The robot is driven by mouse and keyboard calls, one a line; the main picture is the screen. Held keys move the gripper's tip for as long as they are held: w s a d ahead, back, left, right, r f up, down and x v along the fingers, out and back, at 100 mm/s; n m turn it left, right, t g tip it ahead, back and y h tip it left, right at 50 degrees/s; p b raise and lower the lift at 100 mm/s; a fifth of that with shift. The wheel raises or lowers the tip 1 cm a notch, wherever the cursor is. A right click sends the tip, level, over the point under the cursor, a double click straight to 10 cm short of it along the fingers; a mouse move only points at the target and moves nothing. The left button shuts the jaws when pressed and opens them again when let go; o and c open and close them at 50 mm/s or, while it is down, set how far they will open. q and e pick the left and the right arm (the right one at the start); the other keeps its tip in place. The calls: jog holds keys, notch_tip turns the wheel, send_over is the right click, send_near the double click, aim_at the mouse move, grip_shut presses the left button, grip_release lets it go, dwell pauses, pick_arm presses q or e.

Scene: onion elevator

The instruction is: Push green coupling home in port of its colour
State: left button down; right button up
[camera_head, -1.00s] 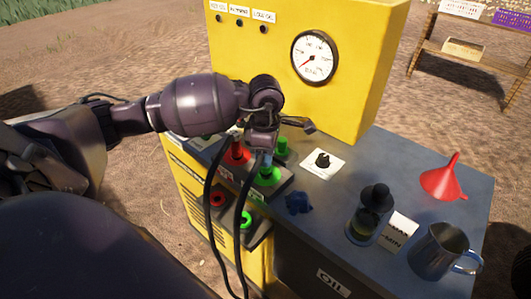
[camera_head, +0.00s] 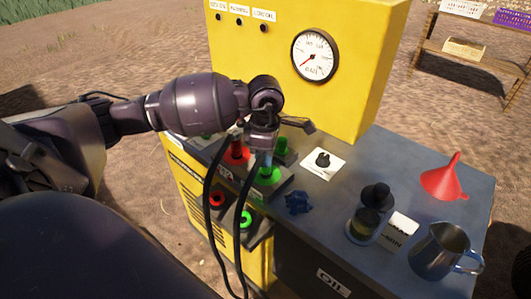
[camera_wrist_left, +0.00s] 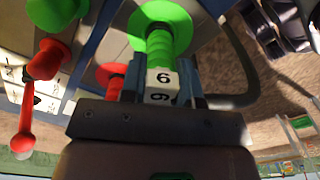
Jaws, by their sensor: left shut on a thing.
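My left gripper (camera_head: 264,158) points down over the green port (camera_head: 269,176) on the machine's front ledge. In the left wrist view its blue fingers (camera_wrist_left: 160,84) are shut on the green coupling (camera_wrist_left: 163,48), around a white band marked with a digit. The coupling's ribbed green body runs up to the wide green flange of the port (camera_wrist_left: 160,17) and appears in line with it. I cannot tell how deep the coupling sits. My right gripper is in neither view.
A red port (camera_head: 236,155) stands just left of the green one. Black hoses (camera_head: 211,195) hang in front. A blue knob (camera_head: 298,202), glass jar (camera_head: 367,223), metal mug (camera_head: 440,249) and red funnel (camera_head: 446,178) stand to the right. The yellow panel (camera_head: 350,95) rises behind.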

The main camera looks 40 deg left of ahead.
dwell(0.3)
pick_arm(q)
jog(key=shift+f, duration=0.25)
dwell(0.6)
dwell(0.6)
jog(key=shift+f, duration=0.1)
jog(key=shift+s, duration=0.1)
dwell(0.6)
jog(key=c, duration=0.8)
grip_release()
jog(key=o, duration=0.4)
